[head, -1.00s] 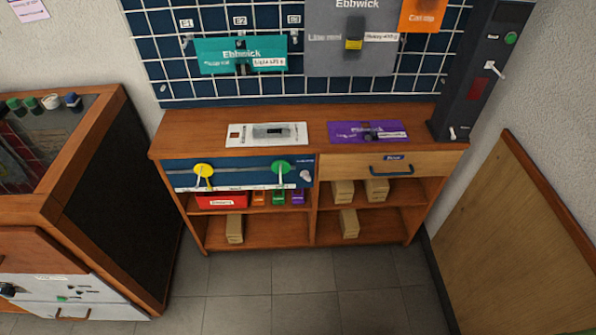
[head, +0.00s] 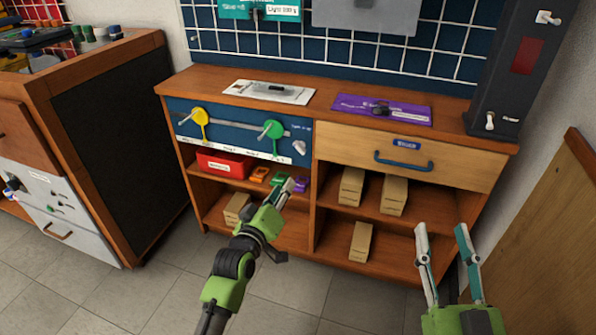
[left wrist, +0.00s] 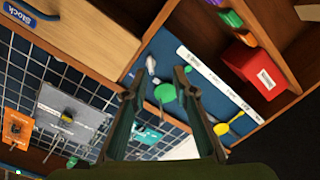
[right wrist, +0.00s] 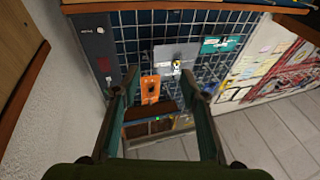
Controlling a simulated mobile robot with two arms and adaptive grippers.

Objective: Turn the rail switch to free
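A blue panel (head: 232,137) is set in the upper left of the wooden bench. It carries a yellow lever (head: 200,117), a green lever (head: 273,130), a grey rail behind them and a grey knob (head: 299,147) at its right end. The labels are too small to read, so I cannot tell which part is the rail switch. The left wrist view shows the green lever (left wrist: 165,93) and grey knob (left wrist: 151,65) between or just beyond the fingers. My left gripper (head: 289,188) is open, empty and below the panel. My right gripper (head: 441,229) is open and empty at the lower right.
A stock drawer (head: 410,158) with a blue handle is right of the panel. A red box (head: 224,163) and several small cartons (head: 361,242) sit on the shelves. A dark column (head: 516,70) with white switches stands at the right. A cabinet (head: 100,140) stands left.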

